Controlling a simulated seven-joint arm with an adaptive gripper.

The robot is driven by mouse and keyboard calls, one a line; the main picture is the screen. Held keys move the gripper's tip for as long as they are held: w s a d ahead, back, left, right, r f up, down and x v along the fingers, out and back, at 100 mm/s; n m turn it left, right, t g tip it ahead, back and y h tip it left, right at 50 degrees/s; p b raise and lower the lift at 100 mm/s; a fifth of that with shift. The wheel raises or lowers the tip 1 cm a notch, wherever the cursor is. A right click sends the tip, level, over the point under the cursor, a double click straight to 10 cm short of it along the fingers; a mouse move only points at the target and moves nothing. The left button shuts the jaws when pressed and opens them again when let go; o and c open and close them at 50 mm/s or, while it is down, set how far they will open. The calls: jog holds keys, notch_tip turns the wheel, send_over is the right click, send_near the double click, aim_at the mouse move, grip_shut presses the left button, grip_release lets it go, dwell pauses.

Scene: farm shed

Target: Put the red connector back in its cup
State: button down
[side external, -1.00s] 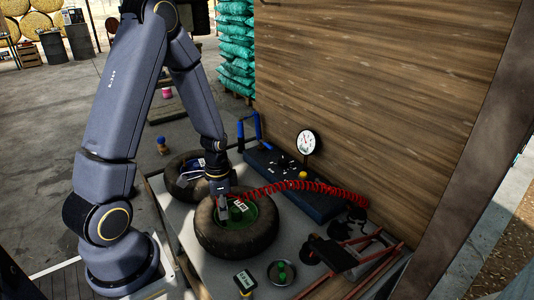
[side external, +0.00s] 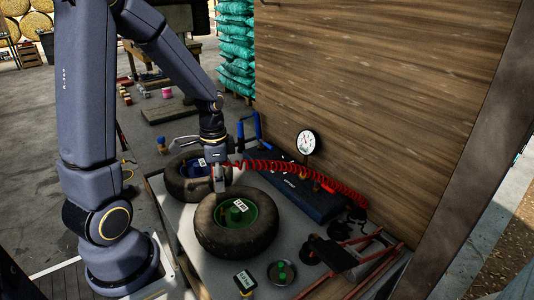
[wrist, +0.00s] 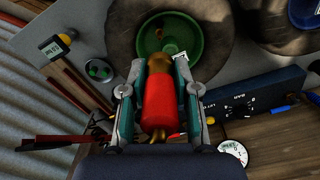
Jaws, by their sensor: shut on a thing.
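My gripper (side external: 219,184) is shut on the red connector (wrist: 162,104), which has a brass tip and lies between the two fingers in the wrist view. The connector is hard to make out in the side view. My gripper holds it above the work top, by the back edge of the tyre with the green hub (side external: 238,211). A red coiled hose (side external: 290,170) runs from the gauge side toward my gripper. I cannot tell for sure which item is the connector's cup; a small dark round dish with a green centre (side external: 281,272) stands at the front.
A second tyre with a blue hub (side external: 187,178) lies behind left. A long dark blue box (side external: 292,187) and a round gauge (side external: 307,142) stand along the wooden wall. A yellow-and-black meter (side external: 245,281) and a red-handled tool (side external: 365,257) are at the front.

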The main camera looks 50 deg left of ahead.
jog(key=shift+s, duration=0.15)
jog(key=w+a+r, duration=0.2)
jog(key=w+r, duration=0.1)
jog(key=w, duration=0.6)
jog(key=m, duration=0.4)
send_over(341, 221)
jog(key=s+d, duration=0.1)
jog(key=s, duration=0.1)
notch_tip(341, 221, down, 13)
jog(key=shift+f, duration=2.15)
jog(key=shift+f, duration=1)
jog(key=shift+f, duration=0.1)
